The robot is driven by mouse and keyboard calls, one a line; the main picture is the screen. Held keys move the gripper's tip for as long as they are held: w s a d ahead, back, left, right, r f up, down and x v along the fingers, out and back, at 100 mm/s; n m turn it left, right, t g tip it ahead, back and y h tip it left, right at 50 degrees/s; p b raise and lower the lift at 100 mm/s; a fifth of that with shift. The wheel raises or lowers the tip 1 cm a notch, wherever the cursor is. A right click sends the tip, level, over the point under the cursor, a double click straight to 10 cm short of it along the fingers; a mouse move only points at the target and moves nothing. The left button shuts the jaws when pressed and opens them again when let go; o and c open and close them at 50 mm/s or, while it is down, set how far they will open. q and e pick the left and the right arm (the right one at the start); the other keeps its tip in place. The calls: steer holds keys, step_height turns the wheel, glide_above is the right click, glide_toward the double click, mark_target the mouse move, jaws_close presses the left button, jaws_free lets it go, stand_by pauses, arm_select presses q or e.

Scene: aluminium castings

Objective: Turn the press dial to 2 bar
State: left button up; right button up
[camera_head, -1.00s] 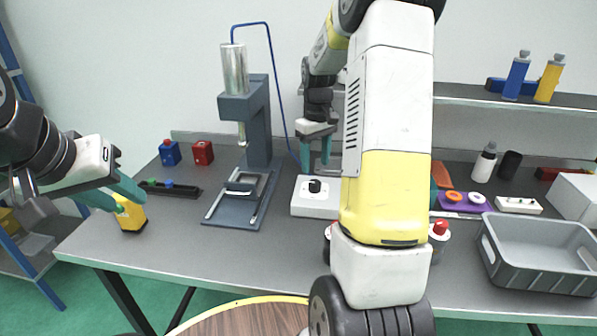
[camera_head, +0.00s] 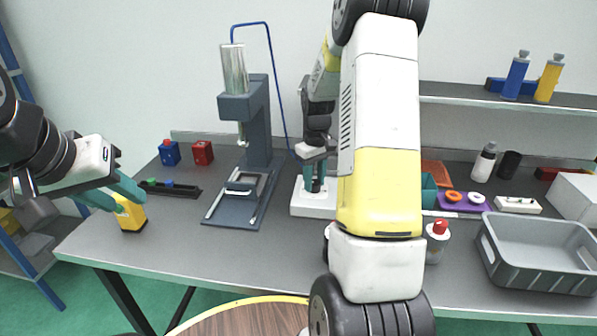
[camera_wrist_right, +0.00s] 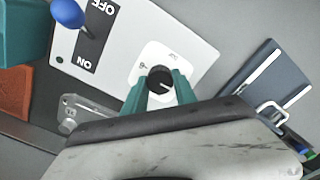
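The press dial is a black knob (camera_wrist_right: 160,80) with a white pointer line, on a white plate of the white control box (camera_wrist_right: 195,55); its printed marks are too small to read surely. In the head view the box (camera_head: 305,207) stands right of the press (camera_head: 250,130), and the gripper largely hides the dial. My right gripper (camera_wrist_right: 160,86) has its two teal fingers apart, one on each side of the knob; contact is not clear. In the head view it (camera_head: 315,187) points down over the box.
The box also bears a blue-knobbed lever (camera_wrist_right: 68,13) by an ON/OFF label. A grey crate (camera_head: 540,268) and a red-capped bottle (camera_head: 437,240) stand to the right. Blue (camera_head: 170,153) and red (camera_head: 203,153) blocks lie left of the press.

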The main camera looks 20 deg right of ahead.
jaws_close()
steer(key=m, duration=0.5)
steer(key=shift+m, duration=0.3)
steer(key=m, duration=0.5)
steer(key=shift+m, duration=0.7)
steer(key=o, duration=0.8)
jaws_free()
steer(key=shift+o, duration=0.2)
